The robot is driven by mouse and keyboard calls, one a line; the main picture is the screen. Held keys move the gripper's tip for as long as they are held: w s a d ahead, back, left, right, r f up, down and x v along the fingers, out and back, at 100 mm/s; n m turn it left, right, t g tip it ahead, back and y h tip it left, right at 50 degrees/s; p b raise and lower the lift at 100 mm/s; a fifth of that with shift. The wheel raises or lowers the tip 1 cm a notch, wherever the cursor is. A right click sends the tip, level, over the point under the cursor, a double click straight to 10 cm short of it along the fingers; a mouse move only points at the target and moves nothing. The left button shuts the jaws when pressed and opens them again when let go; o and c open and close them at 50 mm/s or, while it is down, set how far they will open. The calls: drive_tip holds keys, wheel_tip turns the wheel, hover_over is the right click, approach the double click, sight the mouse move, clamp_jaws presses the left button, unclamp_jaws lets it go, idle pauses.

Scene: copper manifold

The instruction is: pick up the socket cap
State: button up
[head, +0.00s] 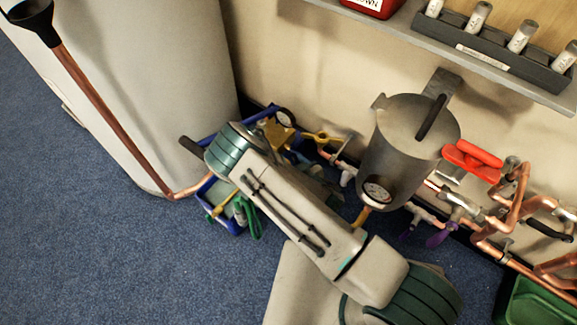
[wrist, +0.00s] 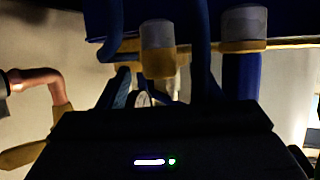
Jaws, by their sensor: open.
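I cannot make out for certain which thing is the socket cap. In the wrist view, a brass fitting with a grey cylindrical end (wrist: 157,45) is near the top middle, and a similar grey-ended fitting (wrist: 244,28) is to its right. My gripper (wrist: 158,85) shows as a dark body at the bottom, with dark bluish upright bars on both sides of the middle fitting that look like its fingers. It is open, and I see nothing held. In the head view my arm reaches over the blue crate (head: 232,222) and hides the gripper and part of the crate's contents.
A grey cylindrical vessel with a gauge (head: 408,140) hangs on the wall right of my arm. Copper pipes with a red-handled valve (head: 472,158) run to the right, above a green bin (head: 540,302). A large pale cylinder (head: 150,80) stands left. Blue carpet (head: 90,250) is clear.

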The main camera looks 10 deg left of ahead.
drive_tip(key=shift+b+x, duration=0.35)
drive_tip(key=shift+x, duration=0.95)
drive_tip(key=c, duration=1.1)
drive_tip(key=shift+r, duration=0.1)
wheel_tip(320, 180, up, 10)
drive_tip(key=p, duration=0.5)
wheel_tip(320, 180, up, 4)
drive_tip(key=p, duration=0.3)
drive_tip(key=shift+r+p, duration=0.2)
drive_tip(key=shift+p, duration=0.2)
